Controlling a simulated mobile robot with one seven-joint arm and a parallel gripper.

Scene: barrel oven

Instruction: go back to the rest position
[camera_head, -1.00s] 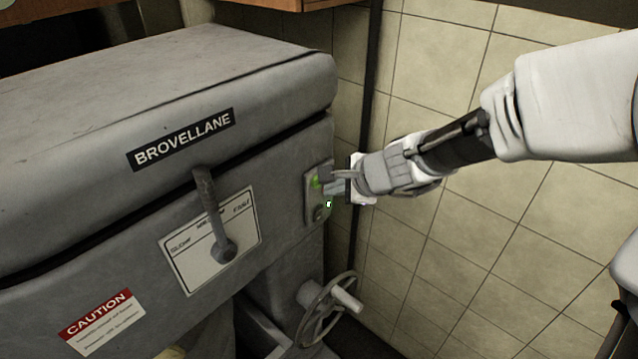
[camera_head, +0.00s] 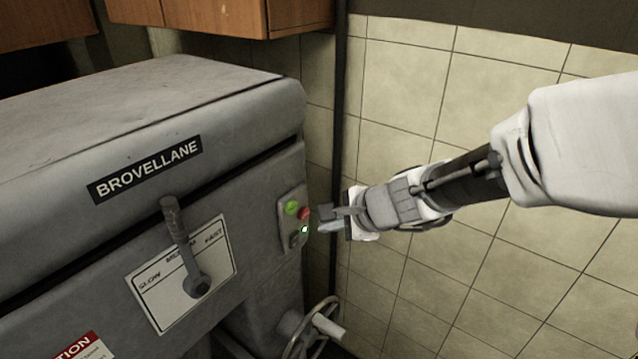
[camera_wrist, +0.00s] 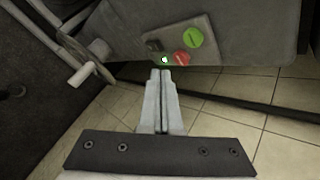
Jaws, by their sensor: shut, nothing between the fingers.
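My gripper (camera_head: 326,220) is shut and empty in the head view. It is just right of the control panel (camera_head: 287,222) on the grey oven, with a small gap between them. In the wrist view my gripper's fingers (camera_wrist: 160,78) lie together and point toward the panel (camera_wrist: 205,58). The panel has a green button (camera_head: 291,208), a red button (camera_head: 303,214), a lit small green lamp (camera_head: 305,230) and a dark switch (camera_head: 294,240). My arm reaches in from the right.
The grey oven (camera_head: 60,150) fills the left, with a speed lever (camera_head: 182,245) on its front. A handwheel (camera_head: 312,330) sticks out below the panel. Wooden cabinets (camera_head: 235,15) hang above. A tiled wall (camera_head: 410,80) stands behind my arm. Open space lies below the arm.

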